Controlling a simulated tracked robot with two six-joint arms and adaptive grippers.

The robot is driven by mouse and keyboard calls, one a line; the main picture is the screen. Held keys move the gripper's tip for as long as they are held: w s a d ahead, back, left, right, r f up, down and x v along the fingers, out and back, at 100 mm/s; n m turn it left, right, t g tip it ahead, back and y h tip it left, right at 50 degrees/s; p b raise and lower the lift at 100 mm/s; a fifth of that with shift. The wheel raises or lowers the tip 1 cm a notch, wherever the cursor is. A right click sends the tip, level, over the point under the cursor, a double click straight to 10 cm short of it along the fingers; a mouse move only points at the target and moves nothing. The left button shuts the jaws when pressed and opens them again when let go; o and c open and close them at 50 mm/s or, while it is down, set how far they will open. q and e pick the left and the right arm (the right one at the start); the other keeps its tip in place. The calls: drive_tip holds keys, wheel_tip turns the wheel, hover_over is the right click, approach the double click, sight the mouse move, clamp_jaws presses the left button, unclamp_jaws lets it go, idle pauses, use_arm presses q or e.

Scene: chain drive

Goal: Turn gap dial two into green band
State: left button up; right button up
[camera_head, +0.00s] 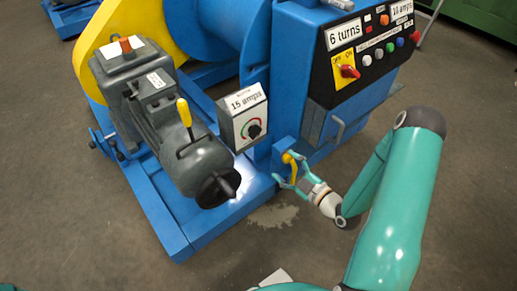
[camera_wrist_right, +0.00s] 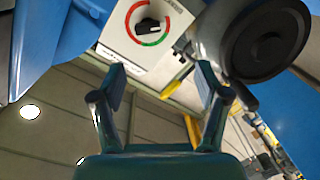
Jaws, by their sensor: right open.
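A grey box (camera_head: 243,118) labelled "15 amps" is fixed to the blue machine. It has a black dial knob (camera_head: 254,131) inside a red and green arc. No label reading gap dial two is legible. My right gripper (camera_head: 293,176) is open, below and to the right of the box, with its fingers around or in front of a yellow curved handle (camera_head: 291,165); contact cannot be told. In the right wrist view the dial (camera_wrist_right: 150,27) lies beyond the open fingertips (camera_wrist_right: 160,84). Where its pointer stands is too small to tell. My left gripper is out of view.
A grey motor (camera_head: 175,130) with a yellow lever (camera_head: 184,112) stands left of the box. A control panel (camera_head: 372,45) with a red switch and several buttons is at the upper right. The blue base frame (camera_head: 165,225) runs below. The floor at the front is mostly clear.

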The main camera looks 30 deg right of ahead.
sight(258, 135)
use_arm(q)
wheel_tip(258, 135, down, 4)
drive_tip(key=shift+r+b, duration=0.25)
drive_tip(key=shift+b, duration=1)
use_arm(e)
drive_tip(key=shift+n+t, duration=0.4)
drive_tip(key=shift+t, duration=0.1)
drive_tip(key=w, duration=1.6)
drive_tip(key=shift+c, duration=0.4)
drive_tip(key=c, duration=1.1)
drive_tip(key=shift+d, duration=0.2)
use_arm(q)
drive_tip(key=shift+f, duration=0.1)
use_arm(e)
drive_tip(key=shift+a, duration=0.1)
